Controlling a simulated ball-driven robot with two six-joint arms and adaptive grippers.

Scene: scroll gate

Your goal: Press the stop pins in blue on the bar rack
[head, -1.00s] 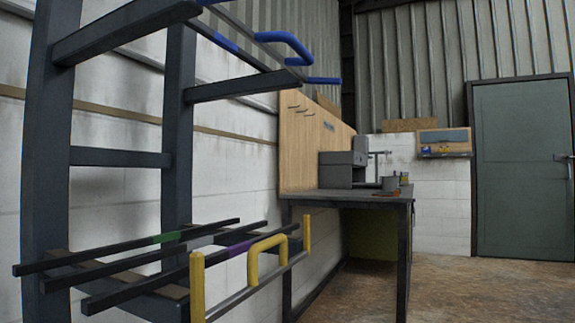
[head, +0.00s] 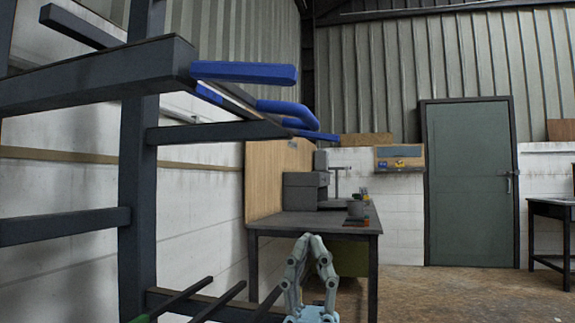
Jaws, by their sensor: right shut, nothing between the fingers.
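The bar rack (head: 138,200) stands at the left with dark horizontal arms. At its upper level, a near blue stop pin (head: 245,72) juts rightward from the end of the nearer arm. A far blue stop pin (head: 317,135) juts out at the end of the farther arm. My right gripper (head: 309,240) is at the bottom centre, fingers pointing up, shut and empty. It appears below the blue pins in the picture and apart from them. My left gripper is out of view.
Dark bars (head: 222,300), one with a green mark, stick out at lower left. A workbench (head: 270,222) with grey equipment stands behind the gripper. A green door (head: 470,180) is at the back right. The floor at right is open.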

